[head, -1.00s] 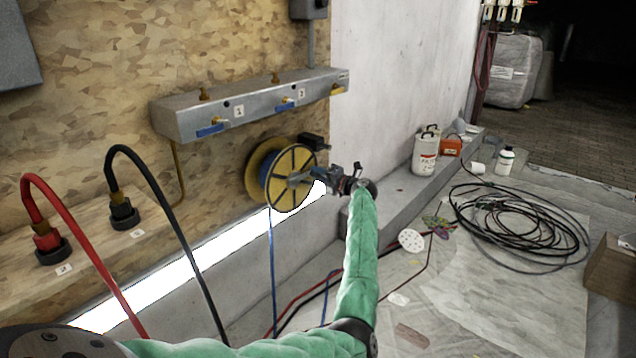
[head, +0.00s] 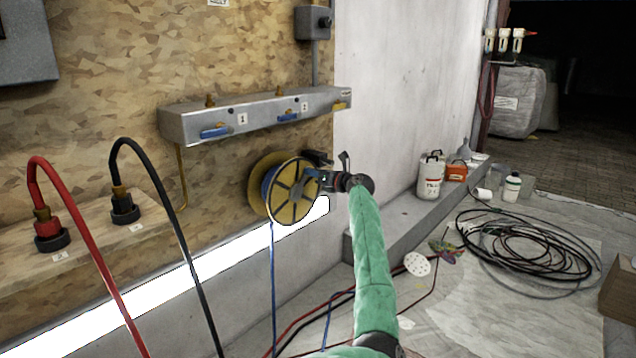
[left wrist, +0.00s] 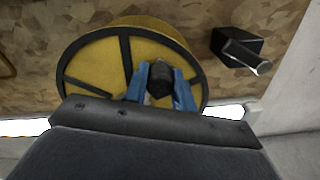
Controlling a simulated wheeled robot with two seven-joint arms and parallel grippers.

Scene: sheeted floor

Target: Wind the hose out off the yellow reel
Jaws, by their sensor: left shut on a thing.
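The yellow reel (head: 290,212) with dark spokes is mounted on the chipboard wall. Its face also fills the upper left of the left wrist view (left wrist: 95,70). The blue hose (head: 273,270) is wound on it, and one length hangs straight down from it. My left gripper (head: 318,181) is at the right side of the reel's face. In the left wrist view its blue fingers (left wrist: 160,85) are shut around a dark knob (left wrist: 159,78) on the reel, seemingly its crank handle. My right gripper is not in view.
A grey metal manifold (head: 255,115) with blue-handled valves is above the reel. Red (head: 85,245) and black (head: 165,215) hoses arch at left. A dark box (left wrist: 238,47) is right of the reel. Coiled black hose (head: 530,245), a white canister (head: 430,177) and sheeting are at right.

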